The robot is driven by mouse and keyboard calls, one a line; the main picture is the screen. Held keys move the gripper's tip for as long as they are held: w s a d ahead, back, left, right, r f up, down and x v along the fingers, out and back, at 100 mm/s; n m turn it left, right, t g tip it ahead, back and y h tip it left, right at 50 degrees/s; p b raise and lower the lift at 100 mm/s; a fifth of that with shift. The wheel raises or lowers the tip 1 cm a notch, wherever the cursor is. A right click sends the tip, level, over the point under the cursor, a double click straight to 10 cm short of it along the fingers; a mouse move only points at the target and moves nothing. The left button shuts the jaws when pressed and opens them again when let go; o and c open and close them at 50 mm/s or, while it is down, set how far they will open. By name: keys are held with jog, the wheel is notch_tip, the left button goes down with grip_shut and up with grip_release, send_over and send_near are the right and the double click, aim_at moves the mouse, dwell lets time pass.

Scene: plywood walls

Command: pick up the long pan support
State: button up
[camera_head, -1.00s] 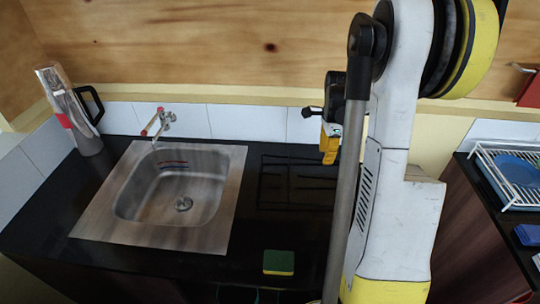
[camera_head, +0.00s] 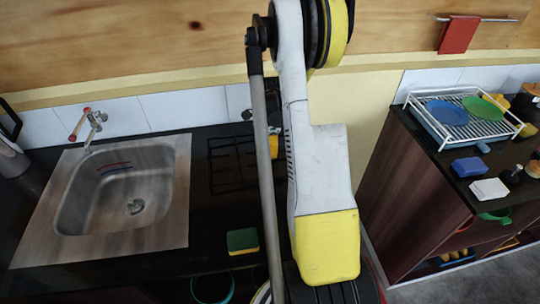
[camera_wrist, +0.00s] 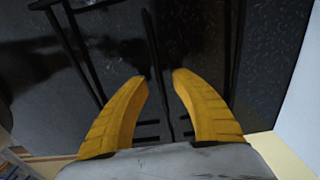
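The long pan support (camera_head: 232,165), a thin black grate, lies on the black countertop right of the sink. It is hard to pick out against the dark surface. In the wrist view its dark bars (camera_wrist: 156,62) run below and between my fingers. My gripper (camera_wrist: 161,82) is open, with two curved yellow fingers apart and nothing held between them. The fingertips are over the bars; I cannot tell whether they touch. In the head view my arm mostly hides the gripper, and only a bit of yellow shows.
A steel sink (camera_head: 128,200) with a tap (camera_head: 90,128) is at left. A green and yellow sponge (camera_head: 242,241) lies at the counter's front. A dish rack (camera_head: 465,122) with plates stands on the right cabinet, near a blue block (camera_head: 469,166). A red cloth (camera_head: 458,35) hangs above.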

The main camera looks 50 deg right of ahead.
jog(key=shift+f, duration=0.3)
jog(key=shift+r, duration=0.1)
grip_shut()
jog(key=shift+r, duration=0.1)
